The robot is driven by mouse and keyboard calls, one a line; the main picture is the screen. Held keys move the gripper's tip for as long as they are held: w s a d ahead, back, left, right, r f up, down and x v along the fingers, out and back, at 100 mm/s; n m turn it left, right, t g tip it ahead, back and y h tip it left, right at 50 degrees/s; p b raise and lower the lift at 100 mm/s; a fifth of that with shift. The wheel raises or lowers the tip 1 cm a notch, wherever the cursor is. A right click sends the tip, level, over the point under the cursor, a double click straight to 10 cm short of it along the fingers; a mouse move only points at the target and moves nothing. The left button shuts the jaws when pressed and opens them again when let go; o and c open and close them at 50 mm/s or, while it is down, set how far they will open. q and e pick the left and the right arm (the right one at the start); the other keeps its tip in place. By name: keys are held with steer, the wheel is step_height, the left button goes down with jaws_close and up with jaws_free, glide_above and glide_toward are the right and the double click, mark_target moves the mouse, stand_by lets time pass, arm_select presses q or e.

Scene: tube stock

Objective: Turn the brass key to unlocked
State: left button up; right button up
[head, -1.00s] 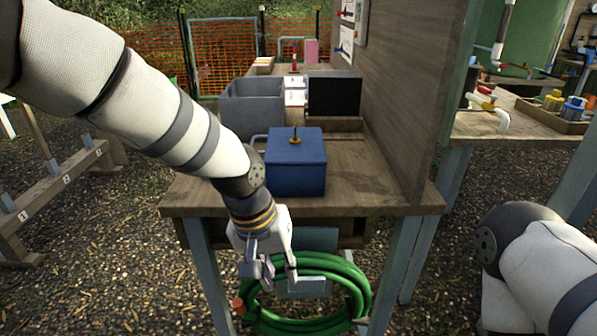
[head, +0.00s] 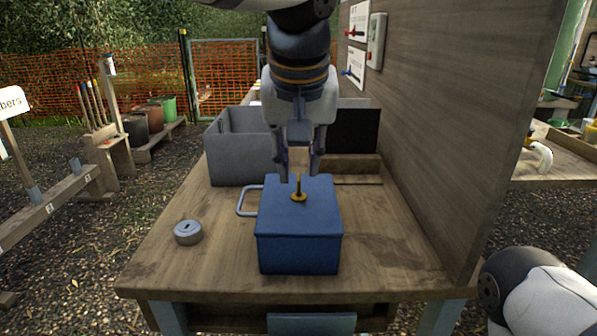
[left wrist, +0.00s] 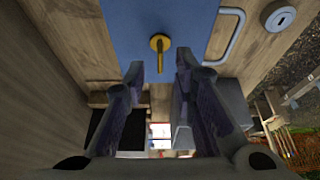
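The brass key (head: 299,190) stands upright in the top of a blue box (head: 299,247) on the wooden bench. My left gripper (head: 299,176) is open and points down just above and behind the key in the head view. In the left wrist view the key (left wrist: 160,52) shows beyond and between the open fingertips (left wrist: 160,72), with no finger seen touching it. The fingers hold nothing. My right gripper is not in view; only part of my right arm shows at the lower right.
A grey loop handle (head: 247,203) is on the box's left side. A round grey piece with a slot (head: 188,233) lies left of the box. A grey bin (head: 238,150) stands behind. A wooden wall panel (head: 445,120) rises on the right. The bench front is clear.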

mark_target(299, 177)
arm_select(q)
steer(key=x, duration=0.3)
steer(key=shift+w+f, duration=0.1)
steer(key=shift+f, duration=0.05)
jaws_close()
